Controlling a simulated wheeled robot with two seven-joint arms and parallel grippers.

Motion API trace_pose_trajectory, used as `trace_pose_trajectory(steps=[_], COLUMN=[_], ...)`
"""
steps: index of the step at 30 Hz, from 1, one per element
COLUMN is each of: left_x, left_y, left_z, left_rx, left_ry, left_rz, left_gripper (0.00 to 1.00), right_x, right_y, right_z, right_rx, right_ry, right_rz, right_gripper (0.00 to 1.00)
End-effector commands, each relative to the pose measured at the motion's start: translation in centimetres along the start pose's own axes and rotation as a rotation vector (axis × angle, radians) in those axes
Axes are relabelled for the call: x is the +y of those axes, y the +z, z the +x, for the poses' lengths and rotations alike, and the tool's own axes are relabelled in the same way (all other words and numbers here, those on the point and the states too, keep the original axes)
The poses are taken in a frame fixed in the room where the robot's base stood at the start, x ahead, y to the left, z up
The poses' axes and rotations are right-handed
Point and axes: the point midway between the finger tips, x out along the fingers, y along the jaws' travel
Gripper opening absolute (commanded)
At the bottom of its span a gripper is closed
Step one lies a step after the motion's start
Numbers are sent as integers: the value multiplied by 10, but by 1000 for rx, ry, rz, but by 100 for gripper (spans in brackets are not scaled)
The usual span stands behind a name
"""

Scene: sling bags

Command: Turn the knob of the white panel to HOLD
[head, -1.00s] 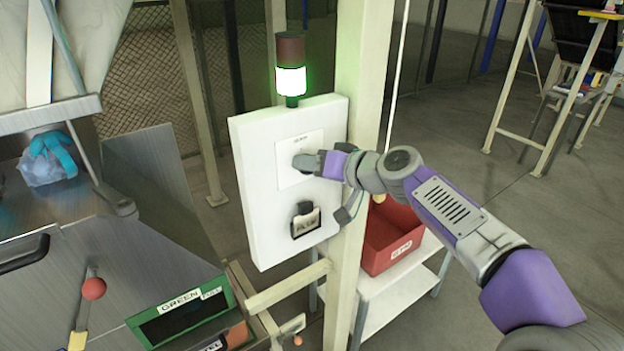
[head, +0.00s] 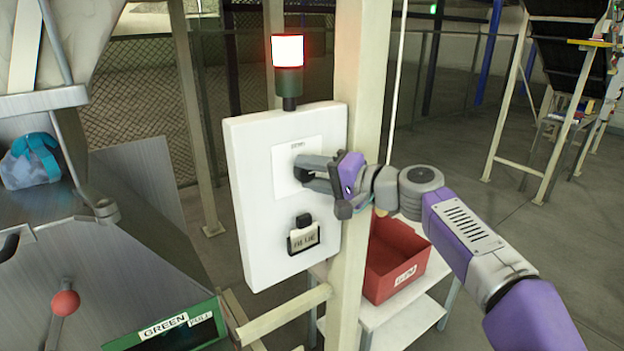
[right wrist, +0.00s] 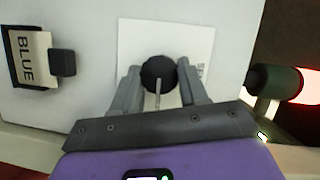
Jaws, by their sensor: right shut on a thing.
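The white panel (head: 262,230) hangs on a cream post in the head view. A paler plate (head: 283,160) with small, unreadable lettering is on its upper part. The round black knob (right wrist: 158,74) with a light pointer bar shows on that plate in the right wrist view; in the head view my fingers hide it. My right gripper (head: 303,170) is at the plate, its two fingers (right wrist: 158,85) on either side of the knob, shut on it. The signal lamp (head: 287,52) on top of the panel glows red in its upper part. My left gripper is not in view.
A black holder with a card reading BLUE (head: 304,237) sits lower on the panel. The cream post (head: 356,110) stands right behind the panel's edge. A red bin (head: 393,262) is on a white shelf. A green-framed box (head: 180,328) and red ball-topped lever (head: 65,303) are lower left.

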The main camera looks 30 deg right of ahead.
Motion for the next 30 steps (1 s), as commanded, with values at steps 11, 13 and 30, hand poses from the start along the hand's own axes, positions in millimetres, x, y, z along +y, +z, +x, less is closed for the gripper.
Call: trace_pose_trajectory(steps=[11, 13, 30], left_x=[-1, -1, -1], left_y=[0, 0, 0], left_z=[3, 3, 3], left_rx=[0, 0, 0], left_ry=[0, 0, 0], left_rz=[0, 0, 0], left_gripper=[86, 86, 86], right_x=[0, 0, 0], right_y=[0, 0, 0], right_z=[0, 0, 0], right_rx=[0, 0, 0], right_ry=[-13, -13, -12], right_rz=[32, 33, 30], right_gripper=[13, 13, 69])
